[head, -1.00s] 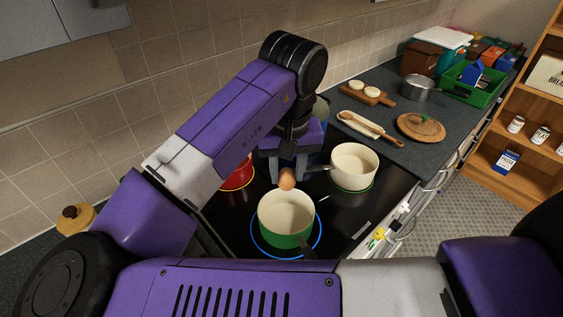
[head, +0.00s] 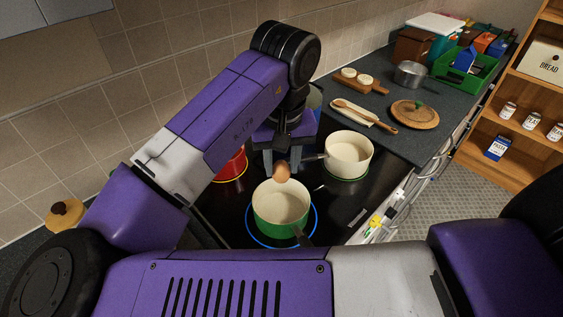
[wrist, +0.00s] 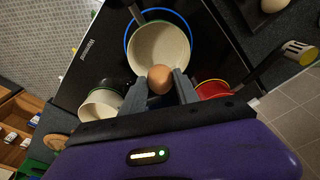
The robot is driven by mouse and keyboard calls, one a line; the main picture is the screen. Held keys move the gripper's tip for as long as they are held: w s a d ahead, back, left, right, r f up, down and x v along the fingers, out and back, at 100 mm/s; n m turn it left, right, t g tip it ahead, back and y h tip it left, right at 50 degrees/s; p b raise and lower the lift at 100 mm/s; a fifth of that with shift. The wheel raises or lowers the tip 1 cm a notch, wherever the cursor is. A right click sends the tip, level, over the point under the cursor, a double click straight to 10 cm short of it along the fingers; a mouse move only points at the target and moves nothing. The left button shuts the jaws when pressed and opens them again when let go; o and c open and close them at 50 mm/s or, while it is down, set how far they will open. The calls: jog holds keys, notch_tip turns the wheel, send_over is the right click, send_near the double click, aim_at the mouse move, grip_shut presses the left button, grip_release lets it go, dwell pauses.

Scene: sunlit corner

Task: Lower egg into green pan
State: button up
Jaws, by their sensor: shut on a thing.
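The brown egg (head: 282,172) is held between the fingertips of my gripper (head: 282,165), which is shut on it. The green pan (head: 281,232), green outside and cream inside, stands on the black hob within a blue ring. In the head view the egg shows just above the pan's far rim. In the wrist view the egg (wrist: 160,79) sits between the two grey fingers, overlapping the near edge of the pan's cream inside (wrist: 158,48). The pan looks empty.
A cream pot (head: 348,156) on a green ring stands to the right of my gripper. A red pot (head: 233,165) stands at the left, partly hidden by my arm. The counter behind holds a wooden spoon (head: 364,115), a woven mat (head: 415,115) and a grey pot (head: 411,75).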

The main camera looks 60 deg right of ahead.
jog(key=shift+f, duration=0.15)
notch_tip(320, 180, down, 9)
jog(key=b, duration=0.6)
jog(key=shift+r, duration=0.2)
dwell(0.8)
jog(key=shift+f+b, duration=1.6)
jog(key=shift+f, duration=0.85)
dwell(1.7)
jog(key=o, duration=0.9)
jog(key=shift+c, duration=0.2)
jog(key=r, duration=0.7)
jog(key=shift+s+a+r+p, duration=0.3)
jog(key=shift+a+r+p, duration=0.05)
